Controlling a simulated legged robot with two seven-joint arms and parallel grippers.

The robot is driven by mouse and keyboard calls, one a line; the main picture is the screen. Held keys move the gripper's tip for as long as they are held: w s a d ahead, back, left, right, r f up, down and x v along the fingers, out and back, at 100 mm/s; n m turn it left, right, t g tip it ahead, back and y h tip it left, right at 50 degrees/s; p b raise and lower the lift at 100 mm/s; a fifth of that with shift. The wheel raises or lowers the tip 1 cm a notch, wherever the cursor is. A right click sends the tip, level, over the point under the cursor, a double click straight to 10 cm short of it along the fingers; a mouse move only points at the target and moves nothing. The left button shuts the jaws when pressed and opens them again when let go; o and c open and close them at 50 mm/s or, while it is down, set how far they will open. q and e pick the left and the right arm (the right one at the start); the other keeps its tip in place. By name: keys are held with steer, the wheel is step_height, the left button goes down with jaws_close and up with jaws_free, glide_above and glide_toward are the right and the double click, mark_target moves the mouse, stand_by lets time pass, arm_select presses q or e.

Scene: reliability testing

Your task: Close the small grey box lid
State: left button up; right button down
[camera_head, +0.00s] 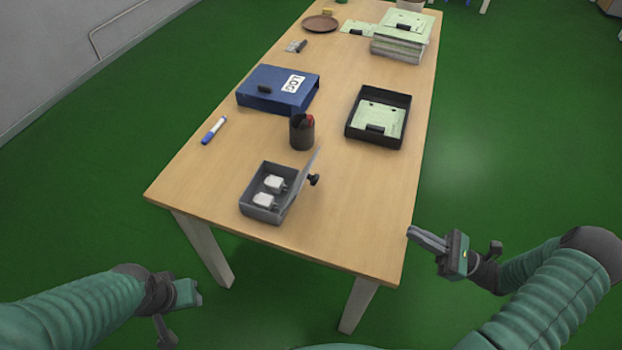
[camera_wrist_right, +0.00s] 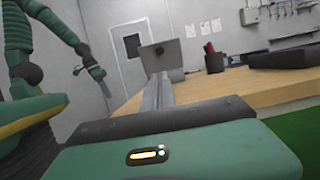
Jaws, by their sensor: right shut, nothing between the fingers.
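The small grey box (camera_head: 258,208) stands open near the front edge of the table. Two white blocks lie inside it. Its grey lid (camera_head: 301,185) stands up, hinged on the box's right side, with a dark knob (camera_head: 314,180) on the lid's outer face. In the right wrist view the lid (camera_wrist_right: 163,56) shows beyond the fingers. My right gripper (camera_head: 411,233) is shut and empty, off the table's right edge and apart from the box. My left gripper (camera_head: 198,292) is in front of the table at lower left; its fingers are not clear.
A dark pen cup (camera_head: 302,133) stands just behind the box. A black tray (camera_head: 350,132) with papers, a blue binder (camera_head: 250,97) and a marker (camera_head: 214,130) lie farther back. The wooden tabletop (camera_head: 365,210) right of the box is clear.

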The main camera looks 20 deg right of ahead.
steer(key=x, duration=0.3)
steer(key=shift+w+d+r, duration=0.1)
steer(key=shift+w, duration=0.1)
steer(key=x, duration=0.6)
steer(key=s+a+x, duration=0.1)
steer(key=x, duration=0.2)
steer(key=shift+a, duration=0.1)
arm_select(q)
steer(key=shift+s+d+f+b, duration=0.15)
steer(key=shift+d+f+b, duration=0.4)
steer(key=shift+b, duration=0.15)
arm_select(e)
steer(key=x, duration=1)
steer(key=shift+w+r, duration=0.3)
steer(key=shift+w, duration=0.3)
